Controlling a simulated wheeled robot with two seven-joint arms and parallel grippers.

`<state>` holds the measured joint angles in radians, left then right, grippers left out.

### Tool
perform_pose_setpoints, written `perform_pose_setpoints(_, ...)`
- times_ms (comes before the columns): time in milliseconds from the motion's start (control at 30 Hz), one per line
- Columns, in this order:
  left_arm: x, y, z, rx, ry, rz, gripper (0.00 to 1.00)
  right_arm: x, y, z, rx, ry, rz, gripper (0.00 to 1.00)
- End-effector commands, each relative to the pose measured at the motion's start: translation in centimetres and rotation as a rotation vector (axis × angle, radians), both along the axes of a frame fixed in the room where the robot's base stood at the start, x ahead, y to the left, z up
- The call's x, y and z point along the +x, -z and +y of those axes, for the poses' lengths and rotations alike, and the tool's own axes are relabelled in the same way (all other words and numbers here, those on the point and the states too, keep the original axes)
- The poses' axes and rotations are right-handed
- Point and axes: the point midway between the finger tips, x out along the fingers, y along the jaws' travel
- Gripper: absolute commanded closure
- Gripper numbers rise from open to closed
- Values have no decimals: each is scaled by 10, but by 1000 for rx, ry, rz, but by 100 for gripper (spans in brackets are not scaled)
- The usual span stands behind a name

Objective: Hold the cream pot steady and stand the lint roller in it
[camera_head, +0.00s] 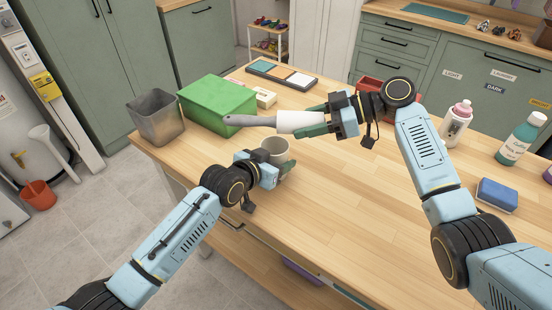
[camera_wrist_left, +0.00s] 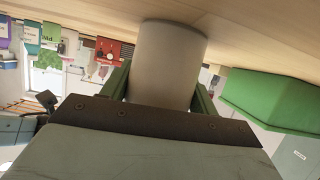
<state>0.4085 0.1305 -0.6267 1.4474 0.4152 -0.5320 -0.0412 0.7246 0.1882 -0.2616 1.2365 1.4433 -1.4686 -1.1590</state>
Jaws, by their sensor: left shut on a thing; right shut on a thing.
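The cream pot (camera_head: 275,148) stands upright on the wooden table, and my left gripper (camera_head: 284,166) is shut around its side. In the left wrist view the pot (camera_wrist_left: 168,60) sits between the two green fingers (camera_wrist_left: 160,85). My right gripper (camera_head: 314,122) is shut on the white roll of the lint roller (camera_head: 295,122). The roller lies roughly level in the air, above and behind the pot, with its grey handle (camera_head: 245,121) pointing left. The roller is outside the pot. The inside of the pot is only partly visible.
A green box (camera_head: 217,104) and a grey metal bin (camera_head: 156,117) stand at the table's left end. A red container (camera_head: 372,88) is behind my right wrist. Bottles (camera_head: 455,122) and a blue sponge (camera_head: 497,194) are at right. The table's front middle (camera_head: 340,210) is clear.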

Motion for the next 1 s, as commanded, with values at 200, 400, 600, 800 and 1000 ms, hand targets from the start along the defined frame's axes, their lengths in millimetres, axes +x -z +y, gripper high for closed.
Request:
perform_pose_setpoints(200,0,1,0,1,0,1,66,0,16,0,1,0,2,78)
perform_pose_setpoints(400,0,1,0,0,0,2,66,0,29,0,1,-1,0,78)
perform_pose_setpoints(600,0,1,0,0,0,2,66,0,33,0,1,-1,0,78)
perform_pose_setpoints(800,0,1,0,0,0,2,66,0,33,0,1,-1,-1,51)
perform_pose_setpoints(1000,0,1,0,0,0,2,66,0,33,0,0,-1,-1,28)
